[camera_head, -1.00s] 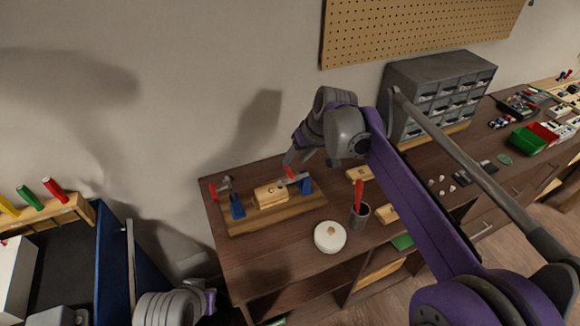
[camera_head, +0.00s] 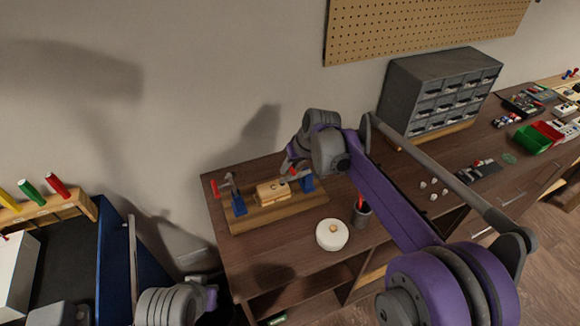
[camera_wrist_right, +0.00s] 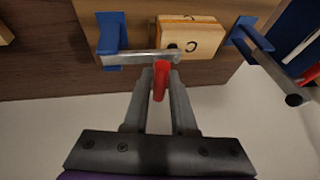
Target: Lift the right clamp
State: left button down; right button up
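The right clamp (camera_head: 307,183) has a blue base and a red handle (camera_head: 293,171). It stands at the right end of a wooden board (camera_head: 265,217). My right gripper (camera_wrist_right: 162,72) has one finger on each side of the red handle (camera_wrist_right: 160,82). Whether the fingers press on it I cannot tell. In the head view my right gripper (camera_head: 287,166) comes down at this clamp. My left gripper (camera_head: 211,297) is at the bottom, its fingers unclear.
The left clamp (camera_head: 238,204) stands at the board's other end. A round white container (camera_head: 332,235) and a dark cup (camera_head: 361,216) with a red-handled tool stand in front. A grey drawer cabinet (camera_head: 440,92) stands at the back right. The bench's front left is clear.

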grip_shut()
dwell(1.1)
